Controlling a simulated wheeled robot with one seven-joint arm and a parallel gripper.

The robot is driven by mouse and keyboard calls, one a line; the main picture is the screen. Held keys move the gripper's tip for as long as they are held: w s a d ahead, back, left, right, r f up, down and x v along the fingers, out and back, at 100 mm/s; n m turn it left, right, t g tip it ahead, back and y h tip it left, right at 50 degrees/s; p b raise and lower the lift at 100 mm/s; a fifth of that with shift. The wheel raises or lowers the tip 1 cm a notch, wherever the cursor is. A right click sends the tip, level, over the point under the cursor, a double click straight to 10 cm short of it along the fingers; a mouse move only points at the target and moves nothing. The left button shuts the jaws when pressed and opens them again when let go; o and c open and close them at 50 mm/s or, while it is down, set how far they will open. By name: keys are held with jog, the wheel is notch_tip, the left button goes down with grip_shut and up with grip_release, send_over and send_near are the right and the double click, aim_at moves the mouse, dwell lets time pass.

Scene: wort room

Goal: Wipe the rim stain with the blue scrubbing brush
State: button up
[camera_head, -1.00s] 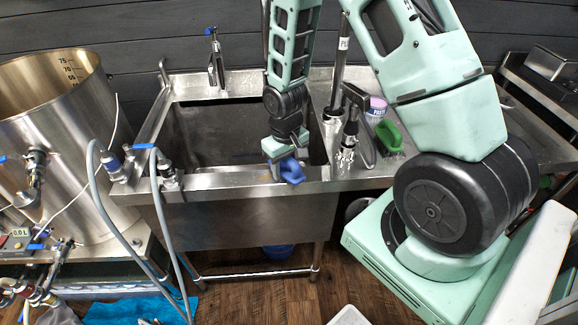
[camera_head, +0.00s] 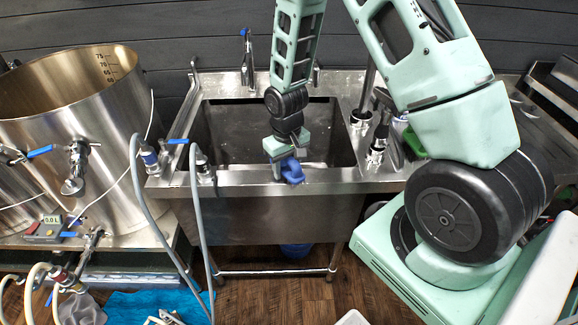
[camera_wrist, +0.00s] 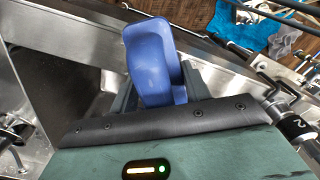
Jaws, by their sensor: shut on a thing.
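My gripper (camera_head: 278,160) is shut on the blue scrubbing brush (camera_head: 291,171), over the front rim of the steel sink (camera_head: 240,180). In the wrist view the brush (camera_wrist: 152,62) sits between my fingers and hides what lies under it. I cannot tell whether the brush touches the rim (camera_wrist: 205,50). No stain can be made out on the visible rim; the brush and gripper cover part of it.
A large steel kettle (camera_head: 75,110) stands at the left. Grey hoses (camera_head: 138,200) rise beside valves at the sink's left front corner. A tap (camera_head: 247,60) stands at the back. Black-handled fittings (camera_head: 380,135) and a green object (camera_head: 414,142) are at the right.

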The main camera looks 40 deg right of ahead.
notch_tip(320, 180, up, 3)
jog(key=shift+d+f+p, duration=0.15)
jog(key=shift+f+p, duration=0.05)
jog(key=shift+p, duration=0.1)
jog(key=shift+r+p, duration=2.05)
jog(key=shift+r, duration=0.5)
